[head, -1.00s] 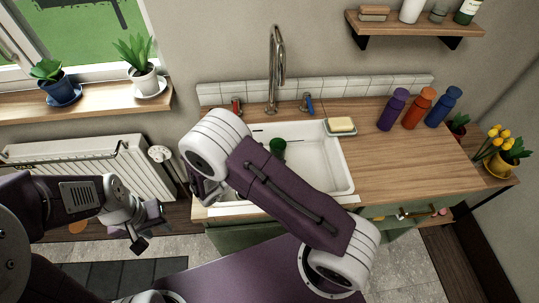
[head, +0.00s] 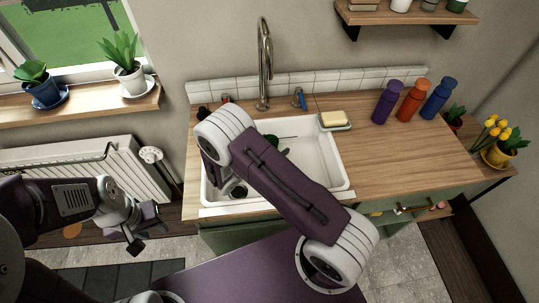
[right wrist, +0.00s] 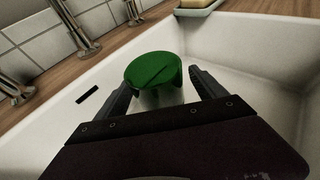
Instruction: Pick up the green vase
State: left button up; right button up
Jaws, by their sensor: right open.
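The green vase (right wrist: 155,68) stands in the white sink (right wrist: 255,60). In the right wrist view it lies ahead between the two fingers of my right gripper (right wrist: 161,84), which is open with nothing held. I cannot tell whether a finger touches the vase. In the head view only a small part of the vase (head: 271,139) shows behind my right forearm, and the right gripper's fingers are hidden there. My left gripper (head: 147,232) is left of the sink, over the floor, far from the vase; its jaw opening is unclear.
A soap dish with yellow soap (head: 333,119) sits at the sink's back right corner. The faucet (head: 263,65) and tap handles are behind the sink. Purple (head: 387,101), orange (head: 411,99) and blue (head: 439,98) bottles stand on the right counter. The counter front is clear.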

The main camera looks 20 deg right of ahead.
jog(key=shift+x, duration=0.9)
jog(key=shift+a+r, duration=0.1)
jog(key=c, duration=0.5)
grip_shut()
jog(key=shift+r+p, duration=0.55)
jog(key=shift+r, duration=4.4)
